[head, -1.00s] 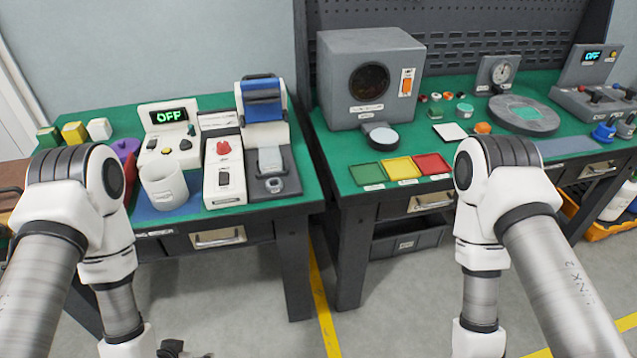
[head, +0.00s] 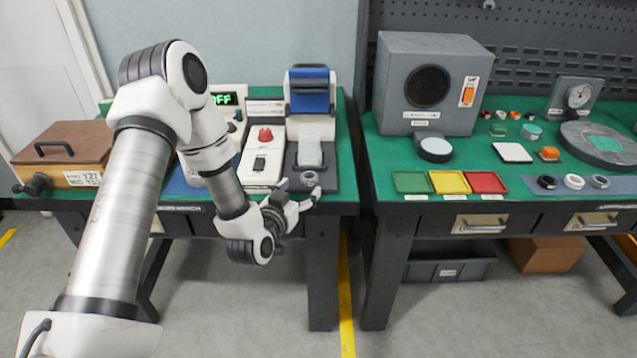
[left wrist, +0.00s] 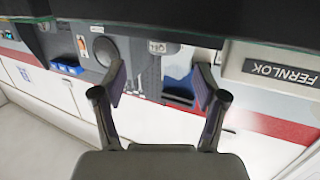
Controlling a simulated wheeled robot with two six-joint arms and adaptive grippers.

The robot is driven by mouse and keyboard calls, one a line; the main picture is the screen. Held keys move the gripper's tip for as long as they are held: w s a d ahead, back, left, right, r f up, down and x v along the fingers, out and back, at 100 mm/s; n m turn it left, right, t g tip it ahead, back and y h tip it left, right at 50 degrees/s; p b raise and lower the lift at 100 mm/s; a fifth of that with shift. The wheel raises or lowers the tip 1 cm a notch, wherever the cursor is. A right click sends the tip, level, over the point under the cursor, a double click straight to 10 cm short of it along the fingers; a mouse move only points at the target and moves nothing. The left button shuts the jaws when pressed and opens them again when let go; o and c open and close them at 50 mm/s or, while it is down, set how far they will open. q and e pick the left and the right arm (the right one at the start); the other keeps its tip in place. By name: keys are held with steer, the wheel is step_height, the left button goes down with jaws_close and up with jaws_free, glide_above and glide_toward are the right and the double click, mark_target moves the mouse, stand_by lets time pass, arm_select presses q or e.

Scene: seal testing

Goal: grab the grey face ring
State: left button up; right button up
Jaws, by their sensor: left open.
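A grey ring (head: 599,182) lies at the right end of a row of three small rings on a blue-grey mat on the right bench. A white ring (head: 574,181) and a black ring (head: 546,182) lie to its left. Another small greyish ring-shaped part (head: 309,178) shows at the front of a dark device on the left bench. My left gripper (head: 300,190) is open at that bench's front edge, just before this part and far from the three rings. In the left wrist view my left gripper (left wrist: 162,82) has nothing between its fingers. My right gripper is out of view.
Green, yellow and red trays (head: 450,182) line the right bench's front. A grey chamber box (head: 428,85) stands behind them. A white device with a red knob (head: 265,150) and a brown box (head: 65,155) are on the left bench. A gap separates the benches.

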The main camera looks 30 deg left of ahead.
mark_target(309, 176)
arm_select(q)
steer(key=x, duration=0.7)
steer(key=shift+w+a+p, duration=0.1)
steer(key=shift+a+p, duration=0.15)
steer(key=shift+p, duration=0.05)
steer(key=c, duration=1.2)
